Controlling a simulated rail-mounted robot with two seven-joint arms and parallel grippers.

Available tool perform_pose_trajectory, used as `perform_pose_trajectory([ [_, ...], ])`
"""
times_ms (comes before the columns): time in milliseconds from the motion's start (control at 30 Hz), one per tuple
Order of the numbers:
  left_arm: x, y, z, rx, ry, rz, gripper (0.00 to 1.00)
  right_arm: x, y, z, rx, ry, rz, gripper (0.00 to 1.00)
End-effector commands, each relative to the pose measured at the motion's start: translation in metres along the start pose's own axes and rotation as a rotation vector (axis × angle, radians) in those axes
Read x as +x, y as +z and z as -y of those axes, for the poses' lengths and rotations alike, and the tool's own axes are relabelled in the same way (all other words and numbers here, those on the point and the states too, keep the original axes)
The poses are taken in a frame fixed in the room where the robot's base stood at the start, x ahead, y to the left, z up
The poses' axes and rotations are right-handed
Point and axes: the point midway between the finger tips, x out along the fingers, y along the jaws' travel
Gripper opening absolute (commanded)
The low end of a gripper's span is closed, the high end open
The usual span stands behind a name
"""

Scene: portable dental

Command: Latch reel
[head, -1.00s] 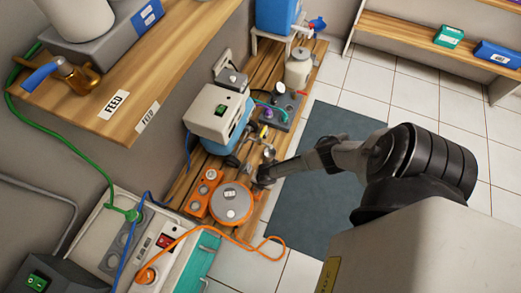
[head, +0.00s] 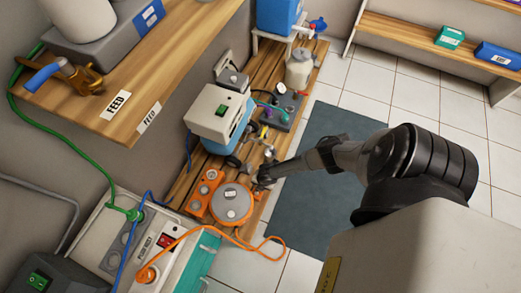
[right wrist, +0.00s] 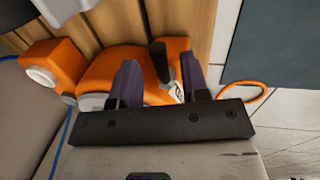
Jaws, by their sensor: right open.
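The orange reel (head: 231,203) sits on the wooden bench in the head view, with a pale round face and a label in its middle. My right gripper (head: 262,177) is at the reel's right edge. In the right wrist view, the reel (right wrist: 115,70) lies close ahead, and a black upright lever (right wrist: 160,62) stands on it. My right gripper (right wrist: 158,72) is open, with a purple-grey finger on either side of the lever. I cannot tell whether a finger touches it. My left gripper is out of view.
An orange cord (head: 262,243) runs from the reel to a white socket unit (head: 125,240). A white and blue machine (head: 215,118) stands on the bench behind the reel. A wooden shelf (head: 190,55) hangs above at the left. The floor mat (head: 318,180) at the right is clear.

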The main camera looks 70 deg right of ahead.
Motion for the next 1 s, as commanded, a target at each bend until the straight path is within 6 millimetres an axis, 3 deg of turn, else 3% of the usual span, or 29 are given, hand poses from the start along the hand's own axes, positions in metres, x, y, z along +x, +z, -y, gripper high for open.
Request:
perform_pose_trajectory([
  [600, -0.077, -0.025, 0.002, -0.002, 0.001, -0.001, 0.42, -0.105, 0.001, -0.001, -0.001, 0.0, 0.001, 0.42],
  [1000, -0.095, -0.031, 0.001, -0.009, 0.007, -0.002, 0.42, -0.133, 0.001, 0.0, -0.002, -0.001, 0.001, 0.42],
])
